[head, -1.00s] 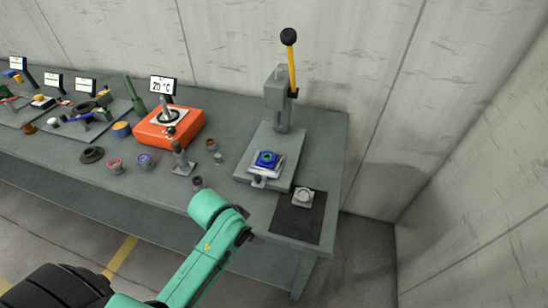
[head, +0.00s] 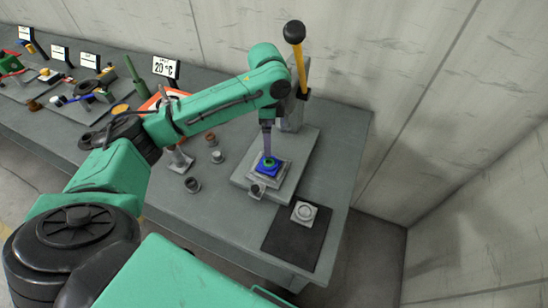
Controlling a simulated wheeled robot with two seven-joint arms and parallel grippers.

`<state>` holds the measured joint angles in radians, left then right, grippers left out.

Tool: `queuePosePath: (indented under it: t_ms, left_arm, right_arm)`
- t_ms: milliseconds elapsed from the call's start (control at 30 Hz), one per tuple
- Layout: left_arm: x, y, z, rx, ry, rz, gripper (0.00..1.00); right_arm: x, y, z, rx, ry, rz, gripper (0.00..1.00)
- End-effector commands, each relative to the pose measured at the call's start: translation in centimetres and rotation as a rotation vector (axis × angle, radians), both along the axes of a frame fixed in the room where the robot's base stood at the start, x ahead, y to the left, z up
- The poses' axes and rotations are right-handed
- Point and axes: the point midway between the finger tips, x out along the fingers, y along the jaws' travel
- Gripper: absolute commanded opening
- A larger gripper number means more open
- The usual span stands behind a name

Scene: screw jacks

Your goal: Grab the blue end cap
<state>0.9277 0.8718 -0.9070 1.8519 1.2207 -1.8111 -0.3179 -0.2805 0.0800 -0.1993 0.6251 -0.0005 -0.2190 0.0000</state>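The blue end cap (head: 264,170) sits on a light square plate (head: 254,175) on the base of the grey lever press. A green ring shows at its middle. My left arm reaches in from the left, and my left gripper (head: 268,151) points down right over the blue end cap. Its fingers are small and partly merge with the press behind, so I cannot tell whether they are open, shut or touching the cap. My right gripper is not in view.
The press (head: 291,117) with its yellow lever (head: 299,65) stands close behind my gripper. A dark mat (head: 289,244) with a light square part (head: 304,213) lies to the front right. Several small parts stand left of the press. My arm hides most of the orange device (head: 152,102).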

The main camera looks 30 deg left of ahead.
Motion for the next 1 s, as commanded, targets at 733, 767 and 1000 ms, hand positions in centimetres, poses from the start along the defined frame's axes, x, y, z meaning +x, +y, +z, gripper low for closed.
queuePosePath:
  t_ms: [733,767,1000]
  left_arm:
    - [0.0,-0.4,-9.9,-0.002,-0.004,-0.001,0.99]
    - [0.0,-0.4,-9.9,-0.002,-0.004,-0.001,0.95]
    - [0.0,-0.4,-9.9,-0.002,-0.004,-0.001,0.03]
  right_arm:
    - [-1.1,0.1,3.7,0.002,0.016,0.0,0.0]
    - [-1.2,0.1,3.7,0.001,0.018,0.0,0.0]
    - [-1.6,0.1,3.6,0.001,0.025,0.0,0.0]
